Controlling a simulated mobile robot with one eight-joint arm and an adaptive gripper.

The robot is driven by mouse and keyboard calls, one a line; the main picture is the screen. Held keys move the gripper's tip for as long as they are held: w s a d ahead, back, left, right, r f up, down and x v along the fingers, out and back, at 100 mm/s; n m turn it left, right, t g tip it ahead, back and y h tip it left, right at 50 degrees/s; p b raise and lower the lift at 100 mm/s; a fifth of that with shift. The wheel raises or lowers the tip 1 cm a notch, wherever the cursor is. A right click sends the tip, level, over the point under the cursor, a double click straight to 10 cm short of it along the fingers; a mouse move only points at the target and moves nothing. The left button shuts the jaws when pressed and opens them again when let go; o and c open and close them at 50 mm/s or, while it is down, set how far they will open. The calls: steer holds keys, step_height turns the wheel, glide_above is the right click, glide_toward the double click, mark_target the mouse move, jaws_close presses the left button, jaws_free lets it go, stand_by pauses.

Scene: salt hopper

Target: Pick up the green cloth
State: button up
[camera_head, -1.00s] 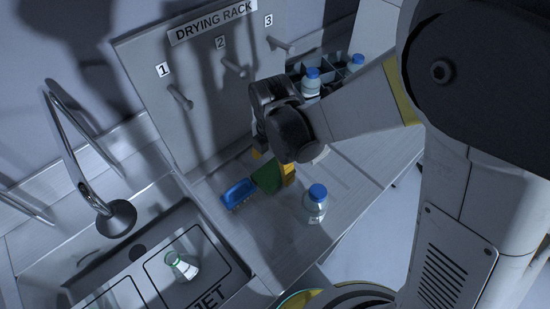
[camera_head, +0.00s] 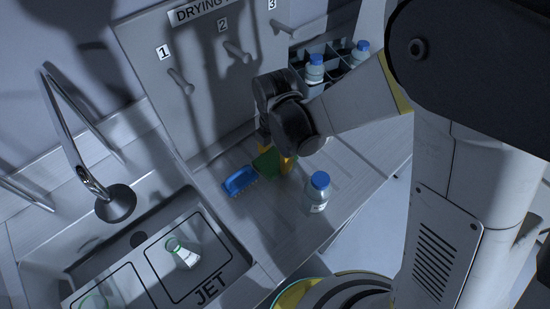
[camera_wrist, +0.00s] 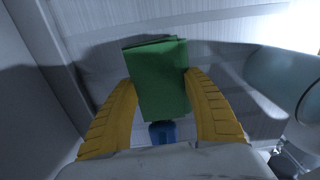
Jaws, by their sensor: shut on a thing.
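The green cloth (camera_head: 267,162) is a small folded green block above the counter, beside the drying rack panel. In the wrist view the cloth (camera_wrist: 160,75) stands between the two yellow fingers of my gripper (camera_wrist: 162,95), and they press on its left and right sides. In the head view my gripper (camera_head: 276,158) points down at the counter, with the cloth partly hidden behind its fingers. I cannot tell whether the cloth still touches the counter.
A blue brush (camera_head: 239,181) lies just left of the cloth. A blue-capped bottle (camera_head: 318,192) stands to the right. A dark crate (camera_head: 335,65) holds bottles behind. The sink, with a small flask (camera_head: 183,253) in it, is at lower left under the faucet (camera_head: 114,203). Pegs stick out of the drying rack (camera_head: 200,100).

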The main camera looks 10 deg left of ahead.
mark_target(277, 158)
steer(key=r+p, duration=0.1)
steer(key=r, duration=0.3)
steer(key=shift+d+r+p, duration=0.2)
steer(key=shift+p, duration=0.15)
steer(key=w+d+r+p, duration=0.2)
steer(key=d+r, duration=0.4)
steer(key=d, duration=0.5)
steer(key=shift+w, duration=0.5)
steer(key=shift+w+a, duration=0.1)
steer(key=shift+c, duration=0.4)
